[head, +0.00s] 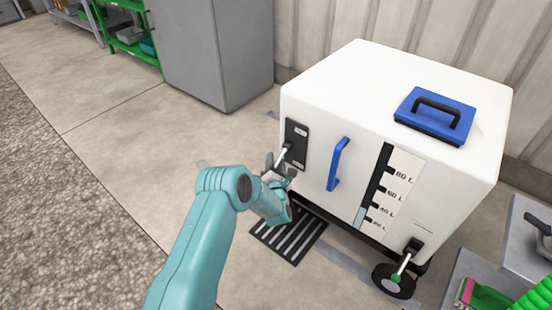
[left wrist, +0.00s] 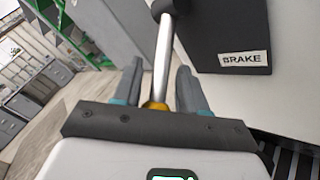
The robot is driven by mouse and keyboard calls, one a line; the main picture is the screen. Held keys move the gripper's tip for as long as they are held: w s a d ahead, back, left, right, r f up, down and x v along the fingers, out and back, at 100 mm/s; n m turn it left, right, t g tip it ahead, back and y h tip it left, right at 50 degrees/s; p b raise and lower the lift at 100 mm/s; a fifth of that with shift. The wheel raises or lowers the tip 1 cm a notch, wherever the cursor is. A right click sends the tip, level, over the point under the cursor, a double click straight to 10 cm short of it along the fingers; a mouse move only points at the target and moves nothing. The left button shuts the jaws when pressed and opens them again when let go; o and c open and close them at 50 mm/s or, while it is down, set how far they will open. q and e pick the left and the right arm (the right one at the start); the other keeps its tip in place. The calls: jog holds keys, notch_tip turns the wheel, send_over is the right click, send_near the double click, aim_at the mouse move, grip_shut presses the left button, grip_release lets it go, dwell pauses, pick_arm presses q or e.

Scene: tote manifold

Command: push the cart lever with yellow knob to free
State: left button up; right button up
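The cart is a large white box (head: 330,85) with a dark lever plate (head: 296,145) on its left front. The plate shows in the left wrist view as a dark block (left wrist: 225,35) labelled BRAKE. A metal lever rod (left wrist: 161,60) comes out of it, with a bit of the yellow knob (left wrist: 155,105) showing at its end. My left gripper (left wrist: 160,72) is open around the lever, one finger on each side, with gaps beside the rod. In the head view my left gripper (head: 278,172) hides the knob. My right gripper is not in view.
A blue handle (head: 338,163) and a level scale (head: 385,190) are on the cart's front. A second lever with a green knob (head: 396,278) is at its lower right. A floor grate (head: 285,240) lies below. A grey cabinet (head: 215,50) stands behind; the left floor is clear.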

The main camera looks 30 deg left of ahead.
pick_arm(q)
jog(key=shift+r, duration=0.15)
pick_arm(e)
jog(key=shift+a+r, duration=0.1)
